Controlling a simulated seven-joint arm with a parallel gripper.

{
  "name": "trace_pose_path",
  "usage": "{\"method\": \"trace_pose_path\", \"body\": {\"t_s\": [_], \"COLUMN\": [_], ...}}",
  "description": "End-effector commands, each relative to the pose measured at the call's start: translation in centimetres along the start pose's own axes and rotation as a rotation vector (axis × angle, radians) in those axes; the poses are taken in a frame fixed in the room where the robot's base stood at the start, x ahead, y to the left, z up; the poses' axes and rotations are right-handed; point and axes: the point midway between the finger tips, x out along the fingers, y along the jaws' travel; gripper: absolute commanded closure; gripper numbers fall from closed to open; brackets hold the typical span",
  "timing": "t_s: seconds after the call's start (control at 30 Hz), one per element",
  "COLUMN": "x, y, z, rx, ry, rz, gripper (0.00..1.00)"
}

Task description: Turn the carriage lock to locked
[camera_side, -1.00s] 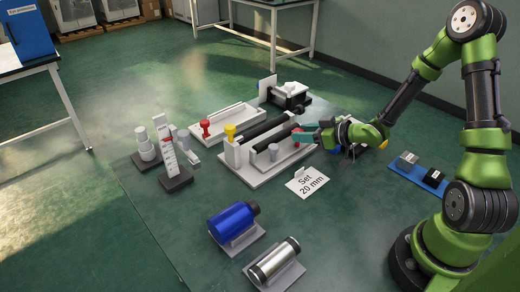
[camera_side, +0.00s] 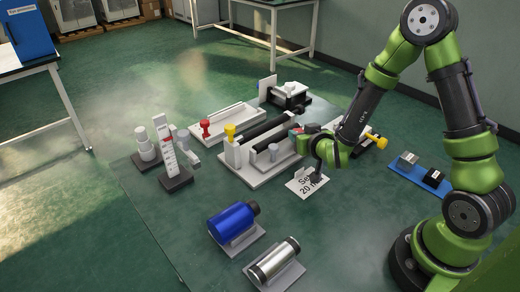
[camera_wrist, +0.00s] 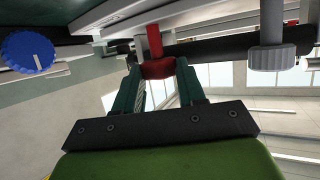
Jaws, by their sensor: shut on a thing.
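A red knob on a red stem (camera_wrist: 157,67), which looks like the carriage lock, sits between the fingertips in the wrist view. My gripper (camera_wrist: 158,75) is shut on it, with one teal finger on each side. In the side view my gripper (camera_side: 298,131) is at the right end of the white-based fixture (camera_side: 262,172) with the dark rod. My wrist and fingers mostly hide the red knob there. No lock marking can be read.
A grey knurled knob (camera_wrist: 272,57) and a blue dial with a white line (camera_wrist: 28,52) are near the gripper. A yellow knob (camera_side: 230,130) tops the fixture's left end. Blue (camera_side: 234,220) and silver (camera_side: 274,261) cylinders lie nearer.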

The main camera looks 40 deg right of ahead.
Motion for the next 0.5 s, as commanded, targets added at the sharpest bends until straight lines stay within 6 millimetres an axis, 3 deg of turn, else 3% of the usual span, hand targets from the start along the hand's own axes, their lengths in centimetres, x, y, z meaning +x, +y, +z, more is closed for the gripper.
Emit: {"method": "trace_pose_path", "body": {"t_s": [0.5], "x": [0.07], "y": [-0.24], "z": [-0.18], "rx": [0.018], "ry": [0.004], "rz": [0.030], "gripper": [0.91]}}
